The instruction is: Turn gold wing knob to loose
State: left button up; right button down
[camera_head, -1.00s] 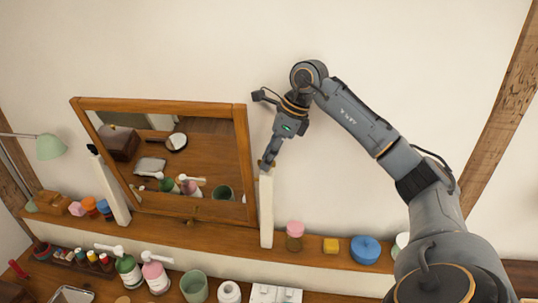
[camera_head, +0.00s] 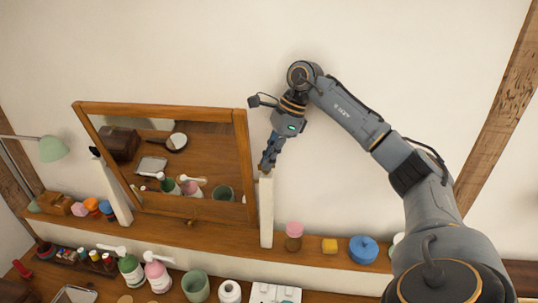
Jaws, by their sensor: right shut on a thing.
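My right gripper (camera_head: 267,165) points down at the top of the white post (camera_head: 266,210) on the right side of the wood-framed mirror (camera_head: 241,150). Its fingers are shut at the post top. The gold wing knob cannot be made out; the fingers cover the spot where they close, so its angle is hidden. The mirror leans between this post and a second white post (camera_head: 115,195) on its left, which has a dark piece (camera_head: 95,152) at its top. My left gripper is not in view.
A wooden shelf (camera_head: 215,233) runs under the mirror. On it stand a pink-lidded jar (camera_head: 294,232), a yellow block (camera_head: 329,245) and a blue round box (camera_head: 364,249). Bottles and a green cup (camera_head: 195,286) stand below. A green lamp (camera_head: 52,148) is at left. The wall right of the post is bare.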

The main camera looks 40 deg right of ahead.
dwell(0.3)
jog(key=c, duration=1.5)
grip_release()
notch_tip(320, 180, up, 10)
